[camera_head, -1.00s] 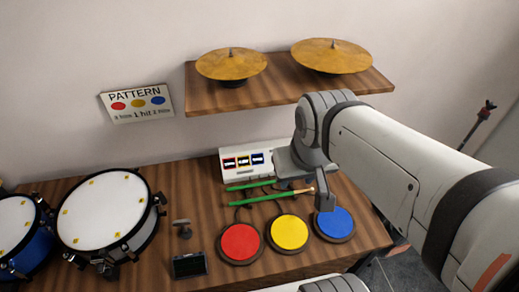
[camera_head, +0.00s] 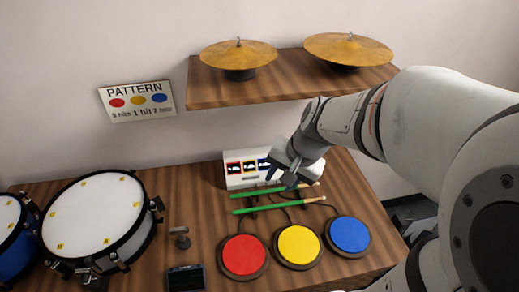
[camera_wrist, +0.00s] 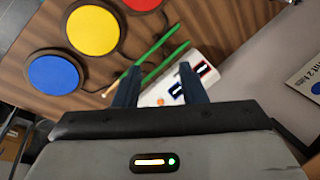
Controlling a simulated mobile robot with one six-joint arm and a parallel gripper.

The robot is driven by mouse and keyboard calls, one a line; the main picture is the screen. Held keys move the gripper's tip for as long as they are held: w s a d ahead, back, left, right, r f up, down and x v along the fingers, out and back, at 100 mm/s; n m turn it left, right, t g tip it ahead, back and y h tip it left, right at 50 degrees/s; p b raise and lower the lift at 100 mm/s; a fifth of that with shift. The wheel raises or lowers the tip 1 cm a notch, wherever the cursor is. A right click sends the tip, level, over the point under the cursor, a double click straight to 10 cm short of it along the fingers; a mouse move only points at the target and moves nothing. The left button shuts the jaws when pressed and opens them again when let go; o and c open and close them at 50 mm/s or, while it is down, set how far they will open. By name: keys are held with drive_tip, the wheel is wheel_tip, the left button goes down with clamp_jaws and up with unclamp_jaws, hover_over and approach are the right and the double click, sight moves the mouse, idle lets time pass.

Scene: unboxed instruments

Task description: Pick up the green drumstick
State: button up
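Two green drumsticks with pale wooden ends lie on the wooden table. The far drumstick (camera_head: 255,191) is beside the white box, and the near drumstick (camera_head: 268,207) is closer to the coloured pads. My gripper (camera_head: 282,181) is over the right part of the far drumstick, partly hiding it. In the wrist view my gripper (camera_wrist: 159,70) has its two fingers spread wide with nothing held. The drumsticks show there beyond and between the fingertips; one finger covers part of the longer-looking one (camera_wrist: 150,52). The height of the fingers above the table is unclear.
A white box with picture panels (camera_head: 240,177) stands just behind the drumsticks. Red (camera_head: 243,256), yellow (camera_head: 298,245) and blue (camera_head: 349,234) pads lie in front, with cables. Drums (camera_head: 98,215) are at the left. A shelf (camera_head: 225,94) with two cymbals overhangs the back.

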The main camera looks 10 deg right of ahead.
sight(274, 206)
drive_tip(key=w+d+f+m+b, duration=0.1)
drive_tip(key=w+f+m+b, duration=0.2)
drive_tip(key=f, duration=0.6)
drive_tip(key=w+d+f+m+t+y+b, duration=0.1)
drive_tip(key=w+f+m+b, duration=0.3)
drive_tip(key=f, duration=0.5)
drive_tip(key=w+d+f+m+b, duration=0.1)
drive_tip(key=w+f+m+b, duration=0.2)
drive_tip(key=f, duration=0.7)
drive_tip(key=shift+w+d+m+y+b, duration=0.1)
drive_tip(key=shift+w+m+y+b, duration=0.35)
drive_tip(key=shift+w, duration=0.6)
drive_tip(key=shift+r, duration=0.1)
drive_tip(key=shift+c, duration=0.4)
clamp_jaws()
